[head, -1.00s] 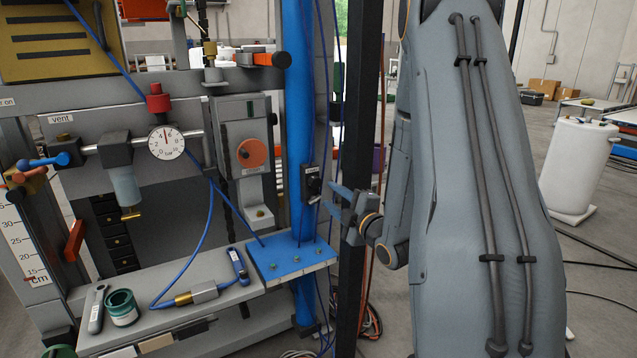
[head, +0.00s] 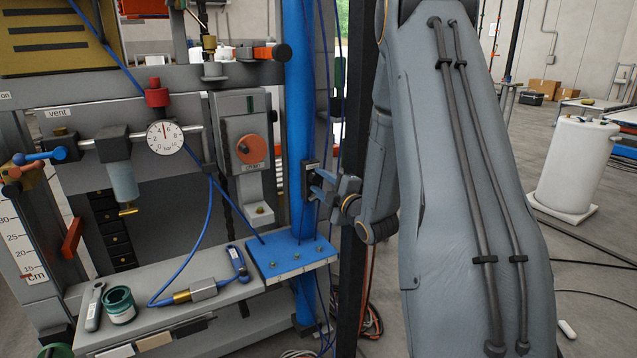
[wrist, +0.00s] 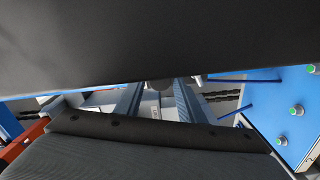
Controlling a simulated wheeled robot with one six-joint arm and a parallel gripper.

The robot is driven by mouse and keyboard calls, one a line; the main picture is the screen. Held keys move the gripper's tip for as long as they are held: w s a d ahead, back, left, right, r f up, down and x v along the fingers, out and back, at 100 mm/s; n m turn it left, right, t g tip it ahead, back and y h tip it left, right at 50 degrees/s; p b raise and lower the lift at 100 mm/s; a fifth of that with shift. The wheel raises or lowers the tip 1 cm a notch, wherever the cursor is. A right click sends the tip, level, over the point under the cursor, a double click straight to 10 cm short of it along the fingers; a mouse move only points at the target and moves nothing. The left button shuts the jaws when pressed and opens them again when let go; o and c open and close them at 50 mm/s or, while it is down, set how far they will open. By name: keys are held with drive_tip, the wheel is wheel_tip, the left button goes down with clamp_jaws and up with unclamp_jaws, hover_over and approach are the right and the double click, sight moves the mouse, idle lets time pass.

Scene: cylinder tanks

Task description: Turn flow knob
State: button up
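A small black box with a dark knob and a pale label (head: 308,172) is mounted on the blue column; the label is too small to read. My gripper (head: 318,185) is at the right of this box, with its two fingers apart and their tips close to the knob. Touch cannot be told. In the wrist view, the fingers of my gripper (wrist: 158,98) are spread, with a small dark rounded part between them at the top. A round orange knob (head: 251,149) sits on a grey box to the left, away from my gripper.
A blue bracket plate (head: 292,259) with green bolts lies below my gripper and shows in the wrist view (wrist: 283,120). The blue column (head: 299,100) and a dark upright post stand close by. A pressure gauge (head: 165,138) and blue hose are farther left.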

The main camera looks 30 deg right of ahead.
drive_tip(key=c, duration=0.6)
drive_tip(key=shift+f+n+b, duration=0.1)
drive_tip(key=shift+n+b, duration=0.85)
drive_tip(key=shift+n, duration=0.05)
drive_tip(key=shift+c, duration=0.2)
drive_tip(key=shift+n, duration=0.4)
drive_tip(key=shift+n+b, duration=1)
drive_tip(key=shift+b, duration=0.15)
drive_tip(key=o, duration=0.6)
drive_tip(key=shift+o, duration=0.2)
